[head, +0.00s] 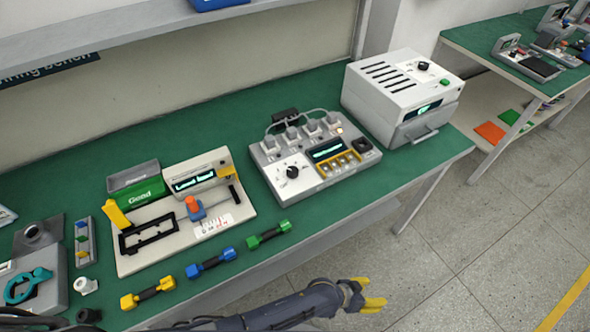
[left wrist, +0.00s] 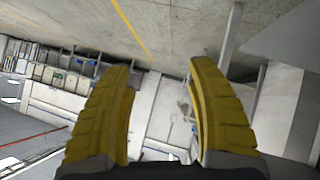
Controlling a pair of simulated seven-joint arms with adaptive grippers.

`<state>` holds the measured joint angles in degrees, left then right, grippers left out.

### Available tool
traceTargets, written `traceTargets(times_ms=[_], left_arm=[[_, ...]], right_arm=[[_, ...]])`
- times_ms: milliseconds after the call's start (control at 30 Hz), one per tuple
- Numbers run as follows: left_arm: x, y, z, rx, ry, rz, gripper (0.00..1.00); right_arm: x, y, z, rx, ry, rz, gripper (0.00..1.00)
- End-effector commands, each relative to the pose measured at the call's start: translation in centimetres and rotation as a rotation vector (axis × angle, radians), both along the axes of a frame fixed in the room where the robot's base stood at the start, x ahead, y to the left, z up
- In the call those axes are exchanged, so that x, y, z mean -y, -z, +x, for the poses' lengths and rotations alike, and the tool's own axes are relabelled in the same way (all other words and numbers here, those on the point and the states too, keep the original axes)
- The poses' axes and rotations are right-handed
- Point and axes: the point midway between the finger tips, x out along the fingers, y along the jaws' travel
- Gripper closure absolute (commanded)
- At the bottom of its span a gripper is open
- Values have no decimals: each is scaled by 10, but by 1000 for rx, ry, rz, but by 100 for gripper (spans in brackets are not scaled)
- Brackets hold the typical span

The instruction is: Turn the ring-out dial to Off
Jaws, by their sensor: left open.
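A grey test box (head: 330,180) stands on the green bench, with several plugs and cables along its back. A black dial (head: 292,172) with a pale pointer sits on a white panel at its left; I take this as the ring-out dial, but its labels are too small to read. A lit screen (head: 327,149) is beside it. My left gripper (head: 375,301) is off the bench's front edge, right of and below the box, open and empty. Its yellow fingers (left wrist: 160,110) are apart in the left wrist view, with only the room between them. My right gripper is not in view.
A white vented box (head: 395,92) with another black knob (head: 423,66) stands right of the test box. Left are a fixture board (head: 155,250), a green bin (head: 137,190) and yellow, blue and green handled parts (head: 210,263). Open floor lies before the bench.

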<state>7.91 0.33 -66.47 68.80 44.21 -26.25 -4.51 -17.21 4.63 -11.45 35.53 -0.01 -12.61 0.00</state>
Motion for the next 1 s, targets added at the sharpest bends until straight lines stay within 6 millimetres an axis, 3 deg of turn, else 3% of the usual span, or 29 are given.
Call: traceTargets(times_ms=[33, 100, 200, 300, 367, 467, 567, 700, 833, 1000], left_arm=[[24, -26, -13, 11, 70, -39, 43], [50, -56, -33, 19, 157, -83, 43], [76, -98, -54, 52, 276, -138, 43], [89, -130, -52, 115, 345, -176, 43], [94, -149, -39, 172, 368, -195, 43], [100, -182, -3, 307, 387, -227, 43], [102, -224, 44, 497, 397, -266, 43], [100, -295, 104, 852, 433, -336, 43], [93, -353, 129, 1162, 503, -400, 43], [79, -412, 132, 1542, 652, -485, 43]], right_arm=[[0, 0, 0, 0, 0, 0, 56], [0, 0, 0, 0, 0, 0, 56], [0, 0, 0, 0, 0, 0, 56], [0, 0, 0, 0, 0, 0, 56], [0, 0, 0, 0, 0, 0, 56], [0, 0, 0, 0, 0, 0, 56], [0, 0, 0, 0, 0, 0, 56], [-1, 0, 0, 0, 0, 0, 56], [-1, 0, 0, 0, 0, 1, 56], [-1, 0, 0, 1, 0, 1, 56]])
